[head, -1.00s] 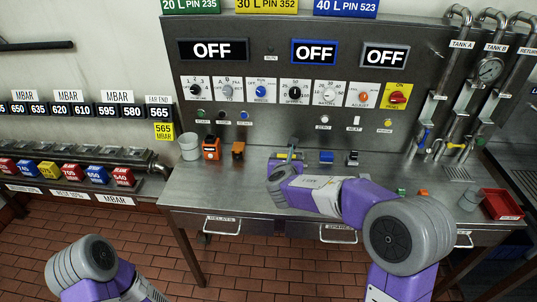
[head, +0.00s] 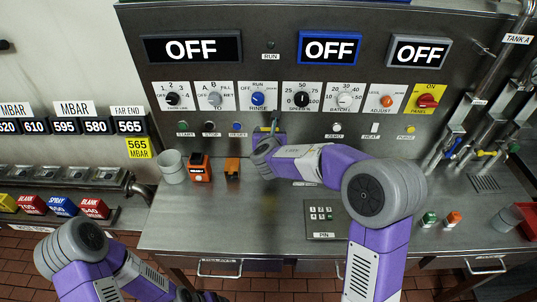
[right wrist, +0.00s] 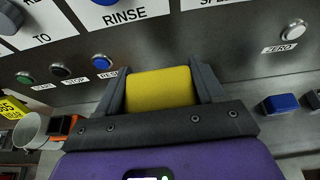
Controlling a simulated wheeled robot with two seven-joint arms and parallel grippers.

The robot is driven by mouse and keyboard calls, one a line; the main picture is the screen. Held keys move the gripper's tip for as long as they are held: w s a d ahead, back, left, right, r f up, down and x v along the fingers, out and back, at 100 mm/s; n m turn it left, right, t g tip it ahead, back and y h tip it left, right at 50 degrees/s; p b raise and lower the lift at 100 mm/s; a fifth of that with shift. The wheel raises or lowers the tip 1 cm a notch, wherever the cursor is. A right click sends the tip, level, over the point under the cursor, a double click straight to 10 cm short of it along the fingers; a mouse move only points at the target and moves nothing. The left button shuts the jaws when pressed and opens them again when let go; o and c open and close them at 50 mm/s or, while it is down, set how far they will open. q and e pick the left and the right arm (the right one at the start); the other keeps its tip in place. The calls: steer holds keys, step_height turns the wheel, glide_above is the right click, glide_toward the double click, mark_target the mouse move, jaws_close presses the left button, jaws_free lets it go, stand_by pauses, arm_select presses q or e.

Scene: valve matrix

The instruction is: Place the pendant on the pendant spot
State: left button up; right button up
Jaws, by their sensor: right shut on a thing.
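My right gripper (right wrist: 162,78) is shut on a yellow block-shaped thing (right wrist: 160,92), which fills the space between the two dark fingers. It may be the pendant; no label on it can be read. In the head view the right gripper (head: 275,122) is close to the control panel, below the rinse dial, and my own wrist hides most of what it holds. I cannot make out a marked pendant spot. My left arm shows at the lower left of the head view, but its gripper is not visible.
The control panel (head: 290,72) rises behind the steel table (head: 185,220). A grey cup (head: 172,167), an orange-black device (head: 200,168) and an orange block (head: 232,168) stand left of my right wrist. A keypad plate (head: 320,212) lies nearer. A blue block (right wrist: 283,103) sits right of the gripper.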

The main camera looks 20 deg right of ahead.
step_height(320, 180, down, 6)
steer(key=b, duration=0.1)
stand_by(0.4)
steer(key=shift+f, duration=0.15)
steer(key=o, duration=1.2)
steer(key=shift+f+b, duration=0.1)
steer(key=shift+b, duration=0.25)
steer(key=o, duration=0.5)
